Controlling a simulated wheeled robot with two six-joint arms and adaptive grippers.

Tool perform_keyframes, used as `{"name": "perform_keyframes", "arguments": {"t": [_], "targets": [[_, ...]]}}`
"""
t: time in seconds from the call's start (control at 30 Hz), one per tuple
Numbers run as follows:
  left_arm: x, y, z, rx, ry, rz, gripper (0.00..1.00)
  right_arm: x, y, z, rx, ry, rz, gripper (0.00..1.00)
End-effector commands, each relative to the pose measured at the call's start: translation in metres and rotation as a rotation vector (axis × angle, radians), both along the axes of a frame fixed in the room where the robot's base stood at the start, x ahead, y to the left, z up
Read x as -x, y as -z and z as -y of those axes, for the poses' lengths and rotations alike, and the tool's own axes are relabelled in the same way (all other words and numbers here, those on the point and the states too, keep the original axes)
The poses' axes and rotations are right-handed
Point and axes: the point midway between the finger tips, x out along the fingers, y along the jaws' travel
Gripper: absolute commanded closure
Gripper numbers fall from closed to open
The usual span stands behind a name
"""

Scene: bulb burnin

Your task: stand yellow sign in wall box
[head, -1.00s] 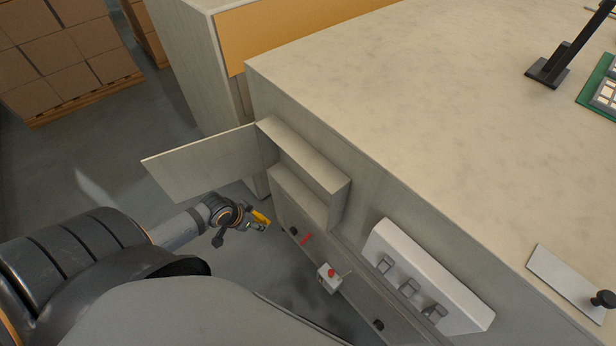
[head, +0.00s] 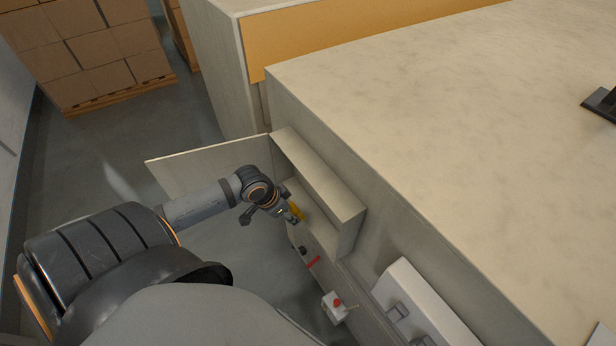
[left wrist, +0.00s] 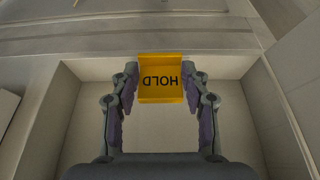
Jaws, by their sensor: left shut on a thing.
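The yellow sign (left wrist: 160,80) is between the fingers of my left gripper (left wrist: 160,95), which is shut on it. Its dark word HOLD reads upside down in the left wrist view. In the head view the sign (head: 296,212) is a small yellow piece at the tip of my left gripper (head: 284,212). The wall box (head: 346,210) is an open pale box on the side of the bench, and the gripper is at its opening. In the left wrist view the box walls (left wrist: 45,120) surround the gripper. I cannot tell whether the sign touches the box. My right gripper is not in view.
The box door (head: 205,168) stands open on the left. Below the box are a red marking (head: 314,262) and a small white box with a red button (head: 335,305). A white rack (head: 410,300) sticks out to the right. Stacked cartons (head: 90,50) stand far back.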

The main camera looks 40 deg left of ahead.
Motion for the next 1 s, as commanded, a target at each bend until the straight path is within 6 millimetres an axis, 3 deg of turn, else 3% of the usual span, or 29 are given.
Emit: {"name": "perform_keyframes", "arguments": {"t": [0.03, 0.2, 0.33, 0.57, 0.8, 1.0], "targets": [[-0.014, 0.0, 0.008, 0.014, -0.005, 0.011, 0.9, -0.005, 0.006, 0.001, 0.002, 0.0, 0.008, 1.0], [-0.044, -0.003, 0.02, 0.007, -0.003, 0.006, 0.9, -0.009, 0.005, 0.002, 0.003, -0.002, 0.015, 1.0], [-0.056, -0.002, 0.024, 0.003, 0.0, 0.001, 0.9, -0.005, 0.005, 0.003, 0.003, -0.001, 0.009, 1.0], [-0.058, 0.002, 0.026, 0.001, 0.001, -0.004, 0.9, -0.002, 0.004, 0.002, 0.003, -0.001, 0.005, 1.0], [-0.058, 0.033, 0.026, 0.001, 0.001, -0.003, 0.9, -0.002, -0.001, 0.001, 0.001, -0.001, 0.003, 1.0], [-0.058, 0.034, 0.025, -0.001, 0.002, -0.003, 0.9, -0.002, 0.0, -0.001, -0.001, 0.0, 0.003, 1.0]]}}
